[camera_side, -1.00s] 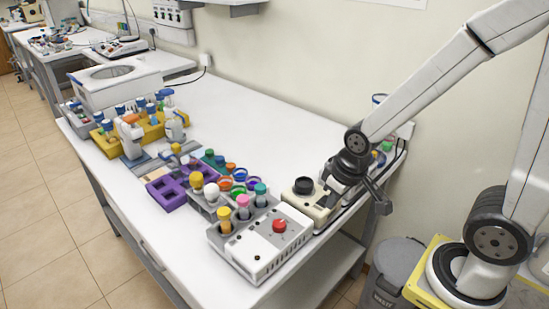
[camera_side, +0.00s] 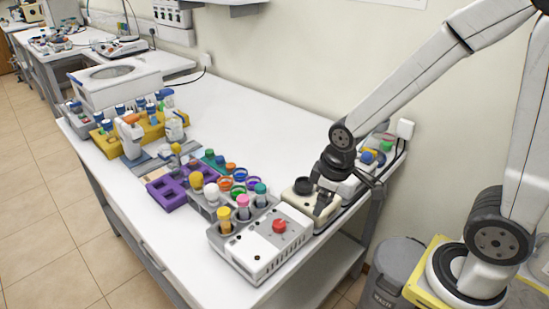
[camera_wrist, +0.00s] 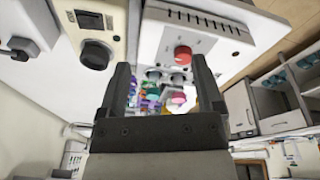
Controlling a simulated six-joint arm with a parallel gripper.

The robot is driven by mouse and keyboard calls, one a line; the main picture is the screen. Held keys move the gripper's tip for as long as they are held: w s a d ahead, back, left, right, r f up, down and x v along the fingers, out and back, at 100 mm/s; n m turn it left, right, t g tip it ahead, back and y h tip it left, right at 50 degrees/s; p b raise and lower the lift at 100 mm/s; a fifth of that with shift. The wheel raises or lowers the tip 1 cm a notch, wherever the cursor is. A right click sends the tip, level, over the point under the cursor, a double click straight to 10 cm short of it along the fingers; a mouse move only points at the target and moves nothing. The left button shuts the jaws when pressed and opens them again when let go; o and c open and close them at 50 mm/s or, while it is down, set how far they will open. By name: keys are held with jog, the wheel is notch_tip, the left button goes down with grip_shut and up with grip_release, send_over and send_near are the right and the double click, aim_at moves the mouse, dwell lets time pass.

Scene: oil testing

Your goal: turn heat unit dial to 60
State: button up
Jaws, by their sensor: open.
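The heat unit (camera_side: 262,250) is a white box with holes at the front right of the bench, and its red dial (camera_side: 279,226) is on top. In the wrist view the red dial (camera_wrist: 183,56) shows beyond my fingertips, nearer the right finger, on the unit's white panel (camera_wrist: 220,30). I cannot read the dial's setting. My gripper (camera_side: 321,208) is to the right of the dial, in front of the beige device in the side view, and apart from the dial. In the wrist view my gripper (camera_wrist: 161,72) is open with two dark fingers and nothing held.
A beige device (camera_side: 297,200) with a black knob (camera_side: 304,185) stands right behind the heat unit. A purple rack (camera_side: 167,194) is further left. Bare bench top (camera_side: 240,125) lies behind.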

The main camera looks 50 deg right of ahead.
jog(key=w+a+n, duration=0.1)
jog(key=w+n, duration=0.1)
jog(key=n, duration=0.3)
jog(key=n+g, duration=0.2)
jog(key=n, duration=1.2)
send_over(279, 223)
jog(key=shift+f, duration=0.35)
jog(key=shift+f, duration=0.1)
jog(key=shift+f, duration=3.85)
grip_shut()
jog(key=shift+m, duration=0.3)
